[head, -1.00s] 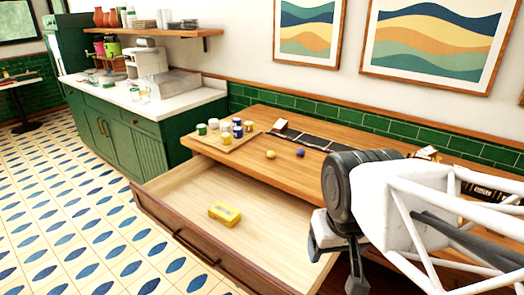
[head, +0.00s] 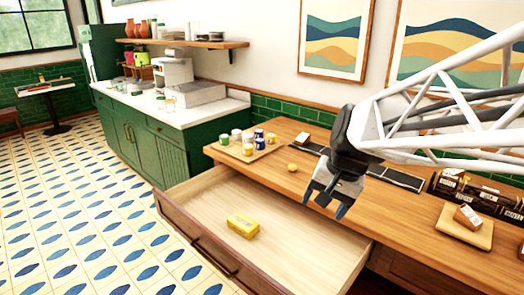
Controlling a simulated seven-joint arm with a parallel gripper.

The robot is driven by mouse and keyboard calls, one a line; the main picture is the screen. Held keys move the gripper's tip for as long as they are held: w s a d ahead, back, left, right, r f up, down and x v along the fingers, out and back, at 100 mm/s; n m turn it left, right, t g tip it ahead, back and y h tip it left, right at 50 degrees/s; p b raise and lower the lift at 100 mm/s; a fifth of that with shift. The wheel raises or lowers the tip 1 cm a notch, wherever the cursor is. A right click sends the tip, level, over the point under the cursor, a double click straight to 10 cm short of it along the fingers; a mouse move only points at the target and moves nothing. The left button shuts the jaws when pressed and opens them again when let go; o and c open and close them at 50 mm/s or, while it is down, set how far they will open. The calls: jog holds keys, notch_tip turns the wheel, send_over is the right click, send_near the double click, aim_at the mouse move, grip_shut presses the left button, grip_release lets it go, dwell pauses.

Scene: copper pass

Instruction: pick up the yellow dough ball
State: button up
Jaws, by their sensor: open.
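The yellow dough ball (head: 292,168) rests on the wooden tabletop (head: 285,185), to the right of the tray of small tubs. My gripper (head: 324,204) is to the right of the ball in the head view, with its fingers pointing down and apart. It is open and holds nothing. It appears above the front part of the table, and a gap shows between it and the ball. The exact height of the fingertips is hard to tell.
A wooden tray (head: 232,153) holds several tubs. The drawer (head: 200,205) below the tabletop is pulled open, with a yellow box (head: 243,225) inside. A dark strip (head: 395,178) runs along the table. A board (head: 450,226) with a small box lies at right.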

jog(key=w+m+y, duration=0.3)
jog(key=w+m, duration=0.1)
jog(key=w, duration=1.1)
jog(key=m+t+y, duration=0.4)
jog(key=m+y, duration=0.2)
jog(key=m, duration=0.8)
send_near(293, 164)
jog(key=x, duration=0.2)
jog(key=shift+s+a+f, duration=0.1)
jog(key=shift+a+f, duration=0.15)
jog(key=shift+f, duration=0.1)
jog(key=shift+w+a+f+t, duration=0.15)
jog(key=shift+w+a+f, duration=0.15)
jog(key=shift+a, duration=0.2)
jog(key=shift+w+a+f+t, duration=0.15)
jog(key=shift+w+a, duration=0.1)
jog(key=shift+a, duration=0.3)
jog(key=shift+f+x, duration=0.1)
jog(key=shift+x, duration=1.2)
jog(key=shift+f+x, duration=0.15)
jog(key=shift+x, duration=1.2)
